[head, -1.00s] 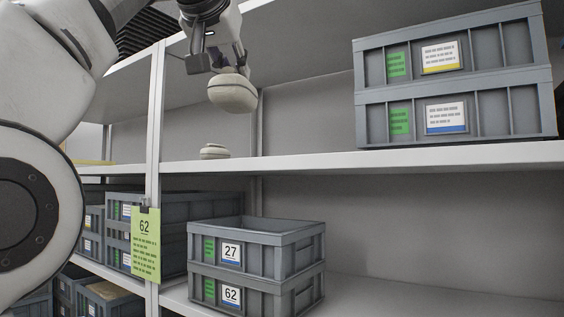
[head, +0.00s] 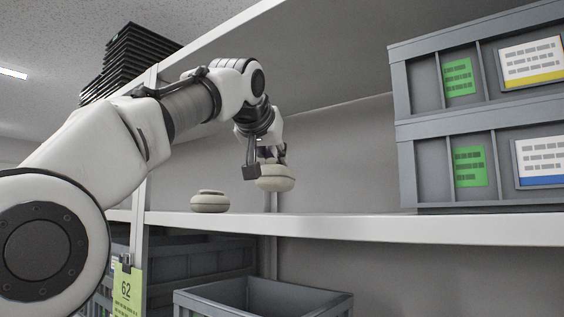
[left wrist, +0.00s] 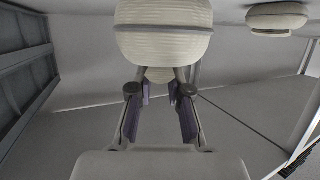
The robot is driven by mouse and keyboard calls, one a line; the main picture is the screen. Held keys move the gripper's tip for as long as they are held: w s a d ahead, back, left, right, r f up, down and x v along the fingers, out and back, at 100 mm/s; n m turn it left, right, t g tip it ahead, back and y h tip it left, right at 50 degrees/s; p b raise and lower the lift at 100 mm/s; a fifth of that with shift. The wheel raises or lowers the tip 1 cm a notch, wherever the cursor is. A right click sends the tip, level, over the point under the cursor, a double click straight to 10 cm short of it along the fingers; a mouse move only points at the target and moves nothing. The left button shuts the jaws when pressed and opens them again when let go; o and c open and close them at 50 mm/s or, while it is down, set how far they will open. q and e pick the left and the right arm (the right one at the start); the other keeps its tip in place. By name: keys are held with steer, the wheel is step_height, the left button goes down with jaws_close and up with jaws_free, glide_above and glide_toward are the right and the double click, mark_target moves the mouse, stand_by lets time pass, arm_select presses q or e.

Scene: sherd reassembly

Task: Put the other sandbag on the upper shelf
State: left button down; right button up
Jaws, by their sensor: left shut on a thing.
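My left gripper (head: 268,163) is shut on a pale, round sandbag (head: 275,181), holding it by its top. The held sandbag hangs upright just above the upper shelf (head: 340,226), with a small gap seeming to show below it. A similar sandbag (head: 210,202) rests on the shelf to its left, apart from it. In the left wrist view, the held sandbag (left wrist: 165,32) is at the top middle beyond my fingers (left wrist: 160,88), and the other sandbag (left wrist: 277,18) is at the top right. My right gripper is not in view.
Two stacked grey crates (head: 405,130) stand on the upper shelf at the right, with clear shelf between them and the held sandbag. An upright post (head: 139,215) is at the left. An open grey crate (head: 250,295) and a green tag (head: 126,291) are below.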

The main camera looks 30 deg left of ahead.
mark_target(271, 158)
arm_select(q)
steer(key=x, duration=0.2)
steer(key=f+x, duration=0.1)
steer(key=x, duration=0.5)
steer(key=shift+s+d+f, duration=0.15)
steer(key=shift+s+f, duration=0.15)
steer(key=shift+s, duration=0.05)
steer(key=shift+w+f, duration=0.15)
steer(key=shift+w, duration=0.15)
steer(key=c, duration=1.1)
jaws_free()
steer(key=shift+w, duration=0.15)
steer(key=shift+s, duration=0.3)
steer(key=shift+s+b, duration=0.3)
steer(key=shift+s, duration=0.05)
steer(key=b+v, duration=0.5)
steer(key=shift+s+d+f, duration=0.1)
steer(key=shift+s+f, duration=0.1)
steer(key=shift+f, duration=0.05)
steer(key=v, duration=0.2)
steer(key=r+b+v, duration=0.1)
steer(key=v, duration=0.2)
steer(key=shift+s+r, duration=0.2)
steer(key=shift+s, duration=0.05)
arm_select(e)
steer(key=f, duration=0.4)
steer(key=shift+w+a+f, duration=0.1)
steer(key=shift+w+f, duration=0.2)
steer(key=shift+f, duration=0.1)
